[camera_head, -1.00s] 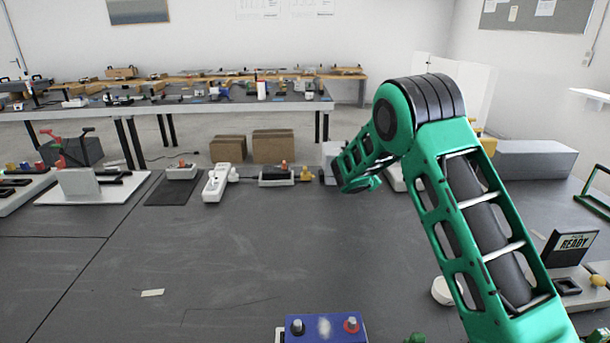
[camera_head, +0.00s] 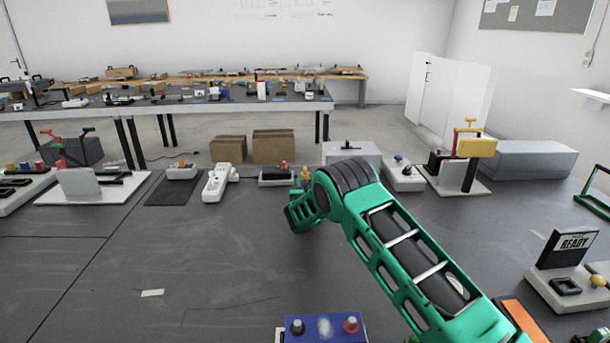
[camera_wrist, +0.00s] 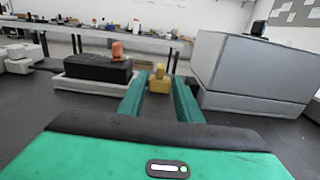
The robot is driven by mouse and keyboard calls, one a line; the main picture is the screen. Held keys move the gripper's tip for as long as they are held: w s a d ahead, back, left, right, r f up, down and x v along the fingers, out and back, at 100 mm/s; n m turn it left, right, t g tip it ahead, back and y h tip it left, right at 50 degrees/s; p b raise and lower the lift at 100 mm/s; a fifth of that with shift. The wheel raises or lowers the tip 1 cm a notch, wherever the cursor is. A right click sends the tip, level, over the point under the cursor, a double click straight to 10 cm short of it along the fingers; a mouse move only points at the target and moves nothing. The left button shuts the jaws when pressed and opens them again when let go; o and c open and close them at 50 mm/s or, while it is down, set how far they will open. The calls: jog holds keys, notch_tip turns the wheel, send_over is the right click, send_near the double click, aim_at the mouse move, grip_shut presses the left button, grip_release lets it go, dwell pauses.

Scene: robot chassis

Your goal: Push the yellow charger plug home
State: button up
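The yellow charger plug (camera_head: 305,174) stands on the table at the right end of a black block on a pale base (camera_head: 277,180). In the wrist view the plug (camera_wrist: 159,82) shows between and just beyond the fingertips of my gripper (camera_wrist: 158,85), with a gap on each side. My gripper is open and empty. The black block (camera_wrist: 95,68) with an orange knob on top is left of it. A small gap or contact between plug and block cannot be told. In the head view my wrist sits in front of the plug, and the fingertips are hidden.
A white power strip (camera_head: 217,183) stands left of the block. A large grey box (camera_wrist: 255,70) stands close on the right in the wrist view. A blue box with knobs (camera_head: 325,329) is at the front edge. The table's left middle is mostly clear.

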aim_at(305, 171)
jog(key=shift+w, duration=3.5)
grip_shut()
